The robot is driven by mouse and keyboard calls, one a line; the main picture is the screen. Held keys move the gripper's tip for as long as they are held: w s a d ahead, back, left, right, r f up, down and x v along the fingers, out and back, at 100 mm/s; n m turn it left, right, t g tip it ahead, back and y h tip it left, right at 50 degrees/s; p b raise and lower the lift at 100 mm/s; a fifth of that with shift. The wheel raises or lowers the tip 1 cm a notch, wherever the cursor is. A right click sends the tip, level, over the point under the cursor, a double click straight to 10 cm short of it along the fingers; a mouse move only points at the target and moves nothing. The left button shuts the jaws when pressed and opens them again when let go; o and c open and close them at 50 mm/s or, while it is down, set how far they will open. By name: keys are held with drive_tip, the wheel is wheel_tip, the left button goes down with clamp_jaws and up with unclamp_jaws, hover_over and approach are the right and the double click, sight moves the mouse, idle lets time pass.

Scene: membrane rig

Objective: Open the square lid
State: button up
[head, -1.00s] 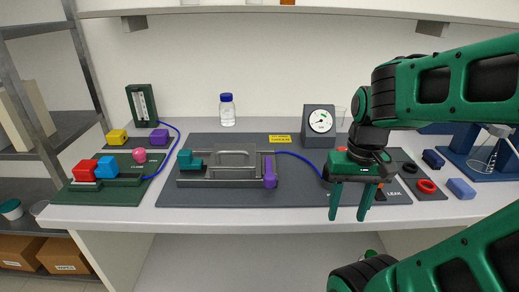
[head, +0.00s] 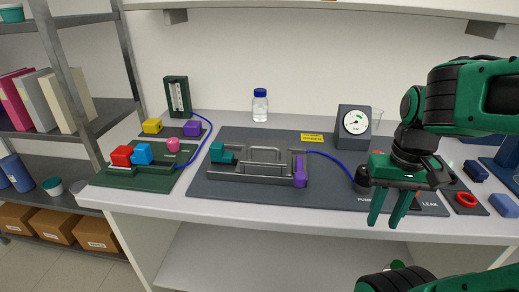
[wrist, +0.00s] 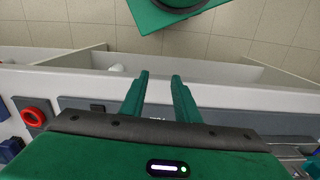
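A low grey metal rig (head: 235,177) sits on a dark mat in the middle of the bench. A grey piece with a raised loop handle (head: 265,155) stands at its back; it may be the square lid, but I cannot tell its outline. A teal block (head: 220,153) is at the rig's left end and a purple upright piece (head: 300,171) at its right end. My gripper (head: 384,218) is open and empty, fingers down, near the bench's front edge, well right of the rig. Its two parted fingers also show in the wrist view (wrist: 160,85).
A dial gauge (head: 354,123), a red ring (head: 466,199) and blue blocks lie to the right. A green mat (head: 185,176) with coloured blocks is at the left. A bottle (head: 260,105) stands behind the rig. A blue hose (head: 335,160) runs right from the rig. A shelf overhangs the bench.

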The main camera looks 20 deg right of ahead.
drive_tip(key=w+r+n, duration=0.3)
drive_tip(key=w+r, duration=0.1)
drive_tip(key=w, duration=0.2)
drive_tip(key=n+t+h, duration=0.1)
drive_tip(key=n+t, duration=0.1)
drive_tip(key=n, duration=1.4)
approach(263, 147)
drive_tip(key=f, duration=0.2)
drive_tip(key=w+f, duration=0.1)
drive_tip(key=f, duration=0.2)
drive_tip(key=d+f, duration=0.1)
drive_tip(key=f, duration=0.1)
drive_tip(key=shift+w+f, duration=0.2)
drive_tip(key=shift+f, duration=0.1)
clamp_jaws()
